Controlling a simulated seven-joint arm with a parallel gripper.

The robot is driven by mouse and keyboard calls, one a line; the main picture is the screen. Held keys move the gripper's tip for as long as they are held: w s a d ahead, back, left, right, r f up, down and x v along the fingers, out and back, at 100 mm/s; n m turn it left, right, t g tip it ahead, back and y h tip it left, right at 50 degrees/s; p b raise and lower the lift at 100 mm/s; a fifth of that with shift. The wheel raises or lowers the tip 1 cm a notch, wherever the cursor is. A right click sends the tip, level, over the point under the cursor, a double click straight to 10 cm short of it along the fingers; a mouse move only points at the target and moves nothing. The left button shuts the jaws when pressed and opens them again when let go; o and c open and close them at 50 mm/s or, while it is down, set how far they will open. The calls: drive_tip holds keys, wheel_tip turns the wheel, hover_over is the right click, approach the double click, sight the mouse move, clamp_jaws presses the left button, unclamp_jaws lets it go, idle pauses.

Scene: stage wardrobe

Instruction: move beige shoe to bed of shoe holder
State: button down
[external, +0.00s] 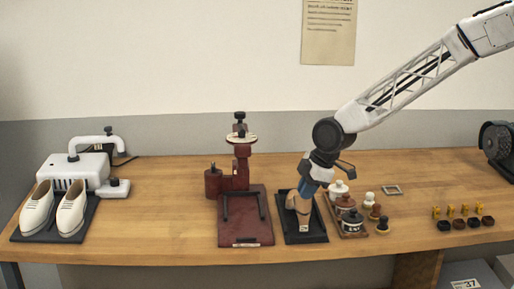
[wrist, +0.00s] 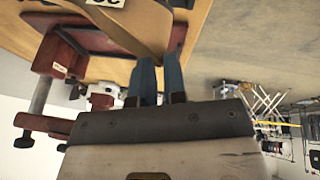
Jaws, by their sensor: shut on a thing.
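The beige shoe (external: 303,212) is at the black tray (external: 291,235), right of centre on the bench. My gripper (external: 307,188), with blue fingers, is shut on it from above. In the wrist view the blue fingers (wrist: 161,82) meet the tan shoe (wrist: 135,25), which runs out of the top of the picture. I cannot tell whether the shoe touches the tray. The maroon shoe holder (external: 241,180) stands just left of the tray, with a flat bed (external: 250,236) at its front. Its maroon parts (wrist: 48,55) also show at the left in the wrist view.
A white machine (external: 78,168) with two white shoes (external: 70,210) stands at the far left. A small rack of bottles (external: 349,214) stands close to the tray's right. Small dark and yellow items (external: 463,218) sit farther right. The bench between machine and holder is clear.

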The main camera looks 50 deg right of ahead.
idle(0.4)
drive_tip(key=c, duration=1.1)
unclamp_jaws()
drive_tip(key=shift+r, duration=0.1)
drive_tip(key=v, duration=0.7)
drive_tip(key=shift+s+r, duration=0.2)
drive_tip(key=shift+r, duration=0.1)
drive_tip(key=shift+d, duration=0.15)
